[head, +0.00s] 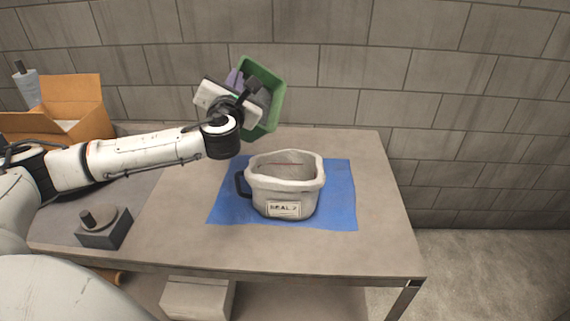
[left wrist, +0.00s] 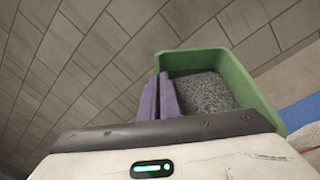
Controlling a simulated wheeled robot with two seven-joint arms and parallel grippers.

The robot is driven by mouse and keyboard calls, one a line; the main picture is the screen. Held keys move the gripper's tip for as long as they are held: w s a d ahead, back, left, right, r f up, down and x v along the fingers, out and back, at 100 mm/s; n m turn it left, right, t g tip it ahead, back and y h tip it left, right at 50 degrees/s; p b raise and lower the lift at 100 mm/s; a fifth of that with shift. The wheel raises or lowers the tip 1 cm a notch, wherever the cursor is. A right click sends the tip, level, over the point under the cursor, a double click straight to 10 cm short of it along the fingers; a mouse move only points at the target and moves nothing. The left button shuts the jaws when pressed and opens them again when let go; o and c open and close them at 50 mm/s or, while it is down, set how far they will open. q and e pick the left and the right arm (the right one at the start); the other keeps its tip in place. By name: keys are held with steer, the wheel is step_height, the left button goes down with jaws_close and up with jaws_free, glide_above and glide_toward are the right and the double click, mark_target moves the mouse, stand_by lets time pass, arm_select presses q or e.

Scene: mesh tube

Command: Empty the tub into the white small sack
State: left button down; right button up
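The green tub (head: 276,108) hangs in the air behind and a little left of the sack, looking tilted in the head view. In the left wrist view the tub (left wrist: 252,95) holds grey granular material (left wrist: 202,90). My left gripper (head: 235,79) has purple fingers, close together at the tub's left wall in the left wrist view (left wrist: 160,97); it is shut on that wall. The white small sack (head: 284,186) stands upright and open on the table, with a dark side handle and a printed label. Its floor is hidden. My right gripper is out of view.
The sack stands on a blue mat (head: 340,200) on the grey table (head: 385,240). A dark block with a knob (head: 104,228) is at the left. An open cardboard box (head: 75,105) and a grey bottle (head: 27,84) are at the back left. The table's right side is clear.

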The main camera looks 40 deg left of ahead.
arm_select(q)
steer(key=shift+d+r+m+t+y, duration=0.15)
steer(key=shift+d+m+t+y, duration=0.2)
steer(key=shift+d+m, duration=0.35)
steer(key=shift+d+b, duration=0.4)
steer(key=shift+b, duration=0.15)
steer(key=shift+d, duration=0.1)
steer(key=d+m+b, duration=0.1)
steer(key=d+m+t+b, duration=0.1)
steer(key=b, duration=0.1)
steer(key=d+m+t+b, duration=0.1)
steer(key=shift+d+f+b, duration=0.1)
steer(key=shift+f+b, duration=0.15)
steer(key=shift+b, duration=0.15)
stand_by(0.8)
steer(key=shift+a+p, duration=0.2)
steer(key=shift+p, duration=0.1)
steer(key=shift+a+r+n+g+p, duration=0.25)
steer(key=shift+a+n+p, duration=0.2)
steer(key=shift+p, duration=0.25)
steer(key=shift+a+f, duration=0.1)
